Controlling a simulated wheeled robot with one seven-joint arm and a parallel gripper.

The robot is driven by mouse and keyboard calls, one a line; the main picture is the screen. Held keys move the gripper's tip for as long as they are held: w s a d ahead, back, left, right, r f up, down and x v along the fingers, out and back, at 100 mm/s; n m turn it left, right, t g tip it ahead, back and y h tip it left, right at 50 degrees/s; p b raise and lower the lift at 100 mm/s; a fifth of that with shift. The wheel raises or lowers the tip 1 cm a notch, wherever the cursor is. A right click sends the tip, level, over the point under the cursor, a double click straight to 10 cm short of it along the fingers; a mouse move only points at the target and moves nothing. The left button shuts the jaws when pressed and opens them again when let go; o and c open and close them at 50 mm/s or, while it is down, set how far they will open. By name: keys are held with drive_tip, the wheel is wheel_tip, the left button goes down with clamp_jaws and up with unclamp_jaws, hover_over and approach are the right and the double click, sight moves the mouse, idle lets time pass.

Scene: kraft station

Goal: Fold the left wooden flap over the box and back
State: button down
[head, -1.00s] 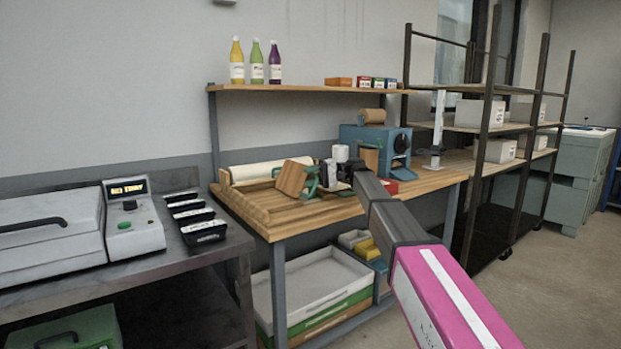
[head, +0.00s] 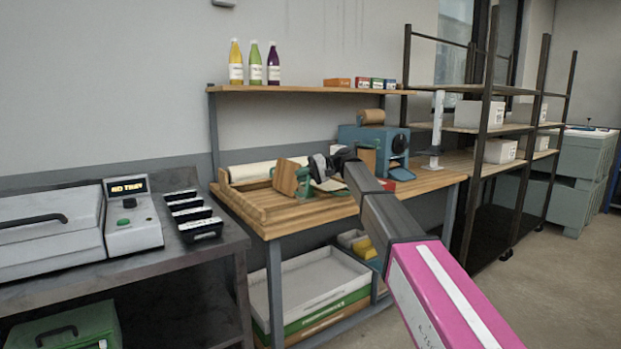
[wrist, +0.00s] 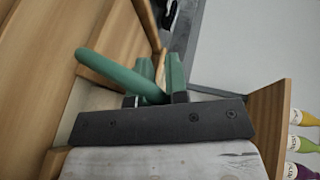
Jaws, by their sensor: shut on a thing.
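The wooden flap (head: 286,177) stands tilted up on the wooden worktable at its left part, in front of the paper roll. A green handle (head: 304,184) shows at its right side. My gripper (head: 312,175) is at the flap's right side, shut on the green handle. In the wrist view the curved green handle (wrist: 110,68) runs up to the left, by the fingers of my gripper (wrist: 160,75). Dark wrist parts cover the lower part of the grip. I cannot make out the box; it may be hidden behind the flap and my arm.
The paper roll (head: 252,171) lies behind in a wooden holder. A blue machine (head: 352,138) stands to the right on the table (head: 432,180). A shelf (head: 300,89) with bottles hangs above. A steel bench (head: 160,262) with a sealing machine is at left.

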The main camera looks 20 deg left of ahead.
drive_tip(key=s+a+n+t+h, duration=0.1)
drive_tip(key=s+a+t+h, duration=0.1)
drive_tip(key=s+h, duration=0.1)
drive_tip(key=n+t+h, duration=0.2)
drive_tip(key=t+h, duration=0.3)
drive_tip(key=t, duration=0.1)
hover_over(274, 213)
drive_tip(key=d, duration=0.2)
wheel_tip(274, 213, down, 4)
drive_tip(key=shift+w, duration=0.1)
drive_tip(key=shift+s+a+f+t+h, duration=0.2)
drive_tip(key=shift+f+t+h, duration=0.25)
drive_tip(key=shift+f, duration=0.1)
drive_tip(key=shift+s+a+f+t+h, duration=0.2)
drive_tip(key=shift+f+t+h, duration=0.25)
drive_tip(key=shift+f, duration=0.05)
drive_tip(key=shift+s+a+f, duration=0.1)
drive_tip(key=shift+f, duration=0.55)
drive_tip(key=shift+s+a+f, duration=0.1)
drive_tip(key=shift+f, duration=0.6)
drive_tip(key=c, duration=1.1)
unclamp_jaws()
drive_tip(key=shift+w, duration=0.1)
